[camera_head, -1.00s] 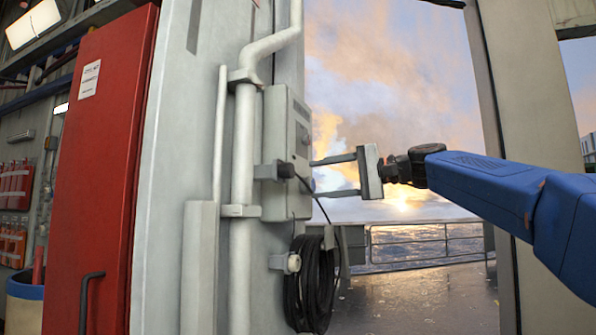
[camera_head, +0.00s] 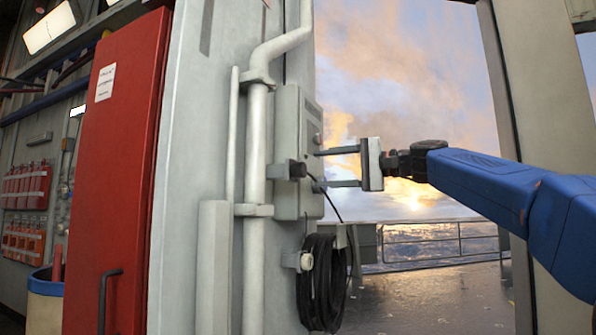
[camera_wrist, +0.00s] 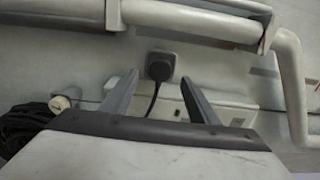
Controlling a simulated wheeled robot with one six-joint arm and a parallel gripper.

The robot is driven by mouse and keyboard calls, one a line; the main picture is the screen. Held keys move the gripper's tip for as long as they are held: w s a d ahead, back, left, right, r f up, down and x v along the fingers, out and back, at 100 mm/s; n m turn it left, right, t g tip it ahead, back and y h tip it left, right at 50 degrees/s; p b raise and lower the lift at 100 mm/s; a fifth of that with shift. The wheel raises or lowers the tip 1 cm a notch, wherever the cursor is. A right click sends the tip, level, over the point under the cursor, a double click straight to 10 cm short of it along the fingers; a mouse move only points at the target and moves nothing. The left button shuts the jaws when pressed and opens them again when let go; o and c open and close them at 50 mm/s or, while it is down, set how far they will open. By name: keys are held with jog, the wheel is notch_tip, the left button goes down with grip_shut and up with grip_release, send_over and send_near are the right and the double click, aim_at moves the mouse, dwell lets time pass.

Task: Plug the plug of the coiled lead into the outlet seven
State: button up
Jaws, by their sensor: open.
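The black plug (camera_head: 297,170) sits at a small grey fitting (camera_head: 278,171) on the side of a grey wall box (camera_head: 289,110). Its thin black lead runs down toward a black coil (camera_head: 322,283) hanging below. My gripper (camera_head: 318,168) is open, its two fingers pointing left at the box beside the plug. In the wrist view the plug (camera_wrist: 160,66) shows between and just beyond the fingertips (camera_wrist: 160,77), with the cord trailing down. I see no finger contact with the plug. I cannot read any outlet number, so outlet seven is not identified.
A pale pipe (camera_head: 256,150) runs up the column beside the box. A red cabinet (camera_head: 118,170) stands at the left. A round pale fitting (camera_head: 304,261) is by the coil. Open deck with a railing (camera_head: 440,242) lies behind my arm.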

aim_at(305, 170)
jog(key=shift+x, duration=3)
grip_shut()
jog(key=shift+s+d, duration=0.1)
jog(key=shift+v, duration=2.9)
